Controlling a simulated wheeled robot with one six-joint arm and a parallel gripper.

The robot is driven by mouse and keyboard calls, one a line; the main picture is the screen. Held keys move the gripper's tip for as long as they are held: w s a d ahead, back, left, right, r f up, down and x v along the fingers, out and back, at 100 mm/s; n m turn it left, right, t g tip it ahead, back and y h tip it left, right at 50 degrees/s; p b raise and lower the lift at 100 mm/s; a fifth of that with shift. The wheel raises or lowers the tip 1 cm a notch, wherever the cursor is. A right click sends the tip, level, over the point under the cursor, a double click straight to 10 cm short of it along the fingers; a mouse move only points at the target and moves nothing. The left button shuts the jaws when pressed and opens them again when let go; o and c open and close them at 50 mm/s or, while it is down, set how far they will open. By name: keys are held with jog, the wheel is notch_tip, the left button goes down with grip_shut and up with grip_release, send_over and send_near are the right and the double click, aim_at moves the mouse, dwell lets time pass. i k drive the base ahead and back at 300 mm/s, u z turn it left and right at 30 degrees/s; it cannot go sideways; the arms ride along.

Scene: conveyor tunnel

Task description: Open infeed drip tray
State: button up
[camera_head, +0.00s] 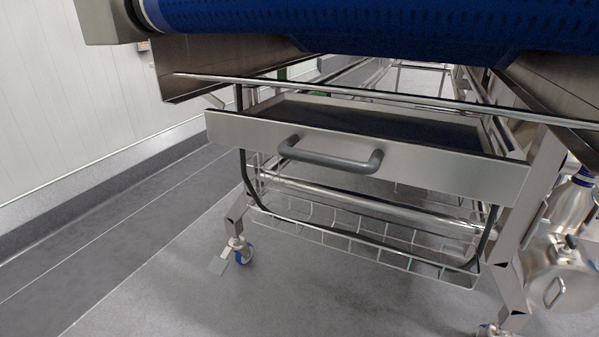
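The infeed drip tray (235,130) is a wide steel drawer under the conveyor's end. Its front panel carries a dark grey bar handle (330,160) bent outward at both ends. Behind the front panel, the dark inside of the tray shows through a gap below the steel cross rail. From this angle I cannot tell how far the tray is pulled out, if at all. My gripper is not in this view, and nothing touches the handle.
A blue conveyor belt (380,25) overhangs the tray. A wire basket (340,236) hangs below it. A caster (242,250) stands under the left leg. A steel motor or vessel (560,275) stands at right. The floor in front is clear; a white wall (75,100) is left.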

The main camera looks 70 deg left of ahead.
aim_at(437, 151)
jog(key=u, duration=0.3)
jog(key=k, duration=1.15)
jog(key=u, duration=0.55)
